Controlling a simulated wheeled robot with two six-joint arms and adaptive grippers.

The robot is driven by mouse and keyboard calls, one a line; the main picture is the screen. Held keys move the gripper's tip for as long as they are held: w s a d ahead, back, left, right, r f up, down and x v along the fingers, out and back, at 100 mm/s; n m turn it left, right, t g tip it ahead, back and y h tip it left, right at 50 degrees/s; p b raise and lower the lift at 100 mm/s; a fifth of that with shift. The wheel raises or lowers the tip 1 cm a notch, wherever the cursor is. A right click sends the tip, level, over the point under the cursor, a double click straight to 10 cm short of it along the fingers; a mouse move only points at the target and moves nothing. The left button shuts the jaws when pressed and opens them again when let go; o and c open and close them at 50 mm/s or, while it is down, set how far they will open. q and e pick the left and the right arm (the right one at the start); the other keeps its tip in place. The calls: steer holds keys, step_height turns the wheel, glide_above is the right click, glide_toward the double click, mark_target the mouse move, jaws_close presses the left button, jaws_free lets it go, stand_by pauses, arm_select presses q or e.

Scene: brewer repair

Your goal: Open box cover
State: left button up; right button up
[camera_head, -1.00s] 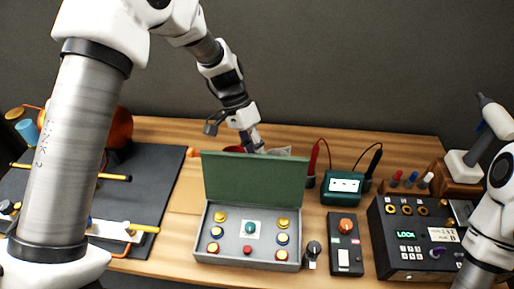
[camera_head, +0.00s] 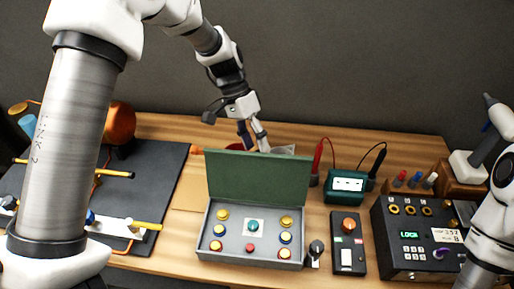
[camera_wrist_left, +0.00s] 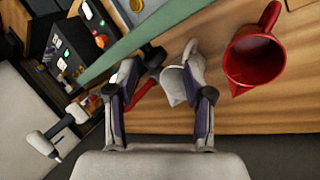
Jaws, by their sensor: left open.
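The grey box (camera_head: 210,243) stands on the wooden table with its green cover (camera_head: 258,177) raised upright along the back edge. Inside it are several yellow, blue and red buttons and a teal knob (camera_head: 253,226) on a white square. My left gripper (camera_head: 257,146) is behind the top edge of the raised cover, pointing down. In the left wrist view my left gripper (camera_wrist_left: 158,98) has its fingers spread with nothing clamped, and the cover's green edge (camera_wrist_left: 135,38) runs just beyond them. My right gripper is out of view; only part of my right arm shows at the right edge.
A red jug (camera_wrist_left: 255,57) and a white jug (camera_wrist_left: 183,75) stand behind the box. A green meter (camera_head: 346,186) with probes, a switch panel (camera_head: 347,246) and a black lock console (camera_head: 405,250) stand to the right. A dark mat (camera_head: 150,180) with tools lies left.

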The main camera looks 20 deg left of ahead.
arm_select(q)
steer(key=v, duration=0.9)
steer(key=shift+a+r, duration=0.2)
steer(key=shift+r, duration=0.1)
